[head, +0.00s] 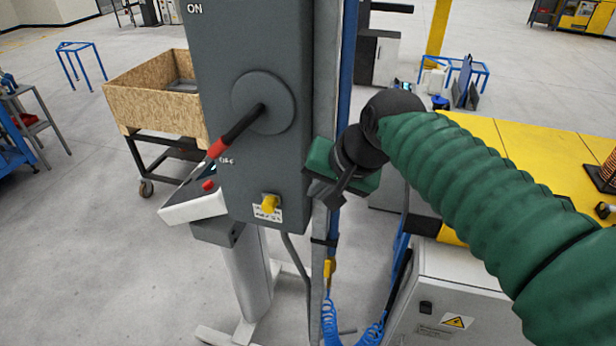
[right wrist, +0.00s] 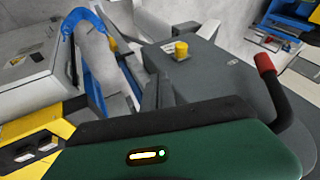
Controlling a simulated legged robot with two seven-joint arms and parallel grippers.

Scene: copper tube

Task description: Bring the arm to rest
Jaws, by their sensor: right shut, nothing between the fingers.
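My right arm, in a green sleeve, reaches in from the right in the head view. My right gripper (head: 333,190) is shut and empty, beside the right edge of a grey switch box (head: 222,60). I cannot tell whether it touches the post behind it. The box has a black lever with a red grip (head: 217,148), slanting down-left from a round hub to the lower label; "ON" is printed at the top. In the right wrist view, my green gripper housing fills the bottom, with the box (right wrist: 205,75) and red-tipped lever (right wrist: 265,64) beyond. My left gripper is not in view.
A yellow knob (head: 269,203) sits low on the box. A slanted control panel (head: 190,197) stands behind it on the left. A white cabinet (head: 455,300) and a yellow-topped table (head: 520,145) lie under my right arm. Open floor (head: 90,250) lies to the left.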

